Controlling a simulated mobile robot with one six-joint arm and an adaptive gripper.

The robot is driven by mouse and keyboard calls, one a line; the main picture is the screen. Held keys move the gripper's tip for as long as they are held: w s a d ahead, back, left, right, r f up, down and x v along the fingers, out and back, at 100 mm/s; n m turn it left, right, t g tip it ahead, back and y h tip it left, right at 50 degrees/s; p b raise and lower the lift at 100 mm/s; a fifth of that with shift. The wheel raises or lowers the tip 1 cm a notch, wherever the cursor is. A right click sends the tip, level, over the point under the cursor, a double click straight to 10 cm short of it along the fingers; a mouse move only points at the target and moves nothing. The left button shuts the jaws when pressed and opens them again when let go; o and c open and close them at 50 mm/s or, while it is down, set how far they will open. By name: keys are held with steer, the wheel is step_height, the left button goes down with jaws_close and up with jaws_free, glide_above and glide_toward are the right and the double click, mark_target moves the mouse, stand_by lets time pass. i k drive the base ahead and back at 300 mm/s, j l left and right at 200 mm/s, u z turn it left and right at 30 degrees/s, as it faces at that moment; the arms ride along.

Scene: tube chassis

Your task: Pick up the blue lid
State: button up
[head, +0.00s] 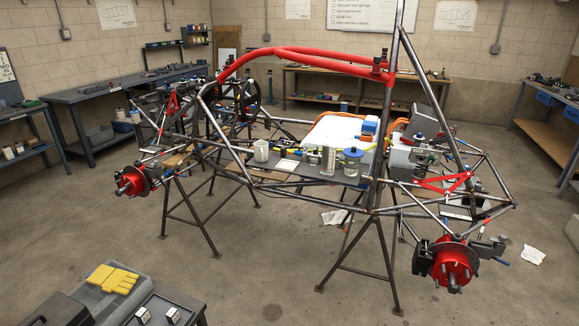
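A blue lid (353,151) sits on top of a clear jar (351,168). The jar stands upright on the dark flat panel (290,173) inside the tube chassis, just left of a steel upright tube. How firmly the lid sits on the jar is too small to tell. My gripper is not in view.
Near the jar are a clear upright cylinder (328,160), a white mug (261,150) and a blue-and-white box (370,126). The chassis's red top tube (300,53) and steel tubes surround the panel. Yellow gloves (113,279) lie at the front left. Floor at the front is mostly clear.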

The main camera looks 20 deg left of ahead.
mark_target(353, 152)
steer(key=i+j, duration=2.25)
steer(key=j, duration=0.15)
steer(key=l+z, duration=0.05)
steer(key=l, duration=0.05)
